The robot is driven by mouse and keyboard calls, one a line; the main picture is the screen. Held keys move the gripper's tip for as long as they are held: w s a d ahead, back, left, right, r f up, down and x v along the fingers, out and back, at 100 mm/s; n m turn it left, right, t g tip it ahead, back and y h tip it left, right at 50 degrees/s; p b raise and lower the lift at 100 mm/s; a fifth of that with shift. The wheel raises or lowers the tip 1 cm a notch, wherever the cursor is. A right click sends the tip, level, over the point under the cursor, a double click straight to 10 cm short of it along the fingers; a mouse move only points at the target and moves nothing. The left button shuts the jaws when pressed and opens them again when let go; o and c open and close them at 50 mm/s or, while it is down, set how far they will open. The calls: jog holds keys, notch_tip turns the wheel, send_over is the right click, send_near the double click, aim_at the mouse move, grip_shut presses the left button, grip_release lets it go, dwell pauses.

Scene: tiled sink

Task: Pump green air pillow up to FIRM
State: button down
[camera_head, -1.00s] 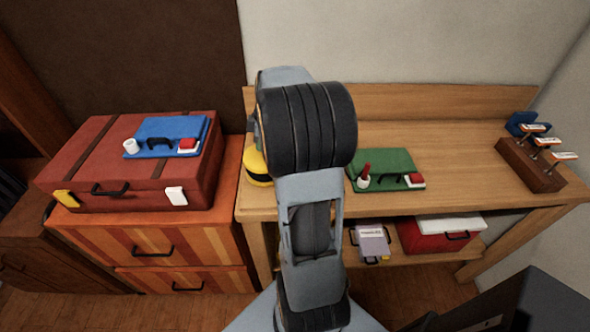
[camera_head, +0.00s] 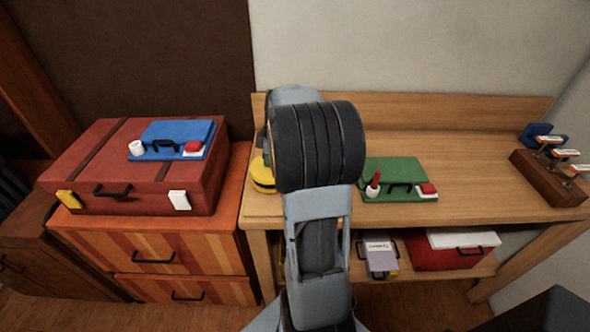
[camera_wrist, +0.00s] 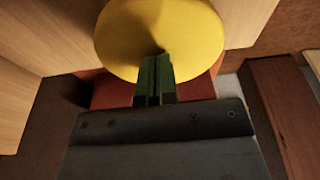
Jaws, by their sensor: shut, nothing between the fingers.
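The green air pillow (camera_head: 396,172) lies flat on the wooden bench, right of my arm in the head view. A red piece in a white holder (camera_head: 374,185) is at its left front, a black handle (camera_head: 402,188) at its front edge, and a red-and-white block (camera_head: 427,190) at its right front corner. In the wrist view my gripper (camera_wrist: 157,62) is shut and empty, its narrow fingers in front of a rounded yellow thing (camera_wrist: 150,25). I cannot tell whether they touch it. My arm hides my gripper in the head view.
A blue pillow (camera_head: 172,138) lies on the red suitcase (camera_head: 90,160) at left. A yellow-and-black thing (camera_head: 262,176) is partly behind my arm. A brown block with tagged pegs (camera_head: 548,180) stands at the bench's right end. A red-and-white box (camera_head: 450,252) sits on the lower shelf.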

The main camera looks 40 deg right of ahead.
jog(key=shift+f, duration=0.2)
jog(key=shift+f+b, duration=0.6)
jog(key=shift+f, duration=0.05)
jog(key=shift+r+p, duration=2.1)
jog(key=shift+r, duration=0.75)
jog(key=shift+f, duration=0.15)
jog(key=shift+f+b, duration=1.65)
jog(key=shift+f, duration=0.3)
jog(key=shift+r+p, duration=1.45)
jog(key=shift+r, duration=0.6)
jog(key=shift+f, duration=0.1)
